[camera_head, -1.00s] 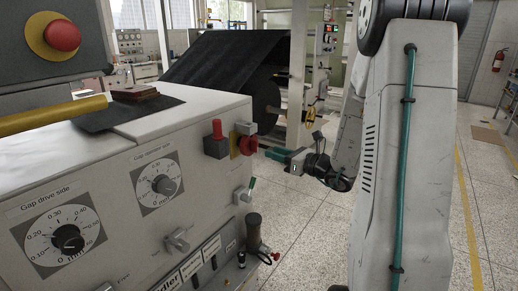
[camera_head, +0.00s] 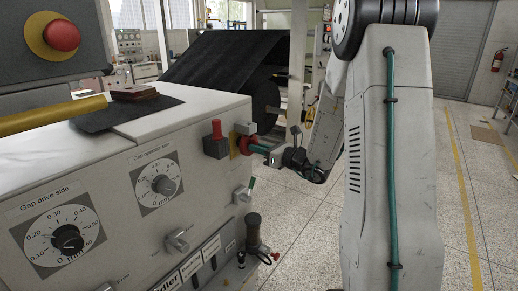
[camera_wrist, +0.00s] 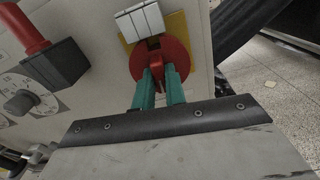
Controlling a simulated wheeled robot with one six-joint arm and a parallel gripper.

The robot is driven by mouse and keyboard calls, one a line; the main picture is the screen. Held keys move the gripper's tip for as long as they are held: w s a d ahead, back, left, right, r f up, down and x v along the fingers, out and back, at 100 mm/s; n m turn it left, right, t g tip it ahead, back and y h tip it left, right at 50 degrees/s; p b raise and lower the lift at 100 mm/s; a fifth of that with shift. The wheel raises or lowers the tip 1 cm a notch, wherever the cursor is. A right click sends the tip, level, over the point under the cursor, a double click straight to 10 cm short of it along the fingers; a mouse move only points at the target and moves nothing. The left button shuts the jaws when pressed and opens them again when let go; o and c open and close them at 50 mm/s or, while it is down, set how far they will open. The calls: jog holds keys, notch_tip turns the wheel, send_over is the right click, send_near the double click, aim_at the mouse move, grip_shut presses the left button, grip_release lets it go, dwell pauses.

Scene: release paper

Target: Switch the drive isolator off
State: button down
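The drive isolator is a red round knob (camera_wrist: 174,54) on a yellow plate (camera_wrist: 128,45), on the machine's end in the wrist view. In the head view, its yellow plate (camera_head: 234,147) shows beside a red post. My gripper (camera_wrist: 161,82) has two teal fingers, one on either side of the knob's middle, with red showing between them. Their tips overlap the knob. I cannot tell whether they press on it. In the head view my gripper (camera_head: 254,147) reaches the knob from the right. The fingers partly cover the knob.
A red post on a dark block (camera_head: 216,141) stands just left of the isolator. A grey ribbed block (camera_wrist: 142,20) sits right above the knob. Below are a dark upright handle (camera_head: 253,232) and a row of switches. Floor to the right is open.

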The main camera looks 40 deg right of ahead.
jog(key=shift+n, duration=0.6)
jog(key=c, duration=1.4)
grip_release()
jog(key=shift+c, duration=0.2)
jog(key=v, duration=0.7)
jog(key=shift+s+d, duration=0.15)
jog(key=shift+s, duration=0.2)
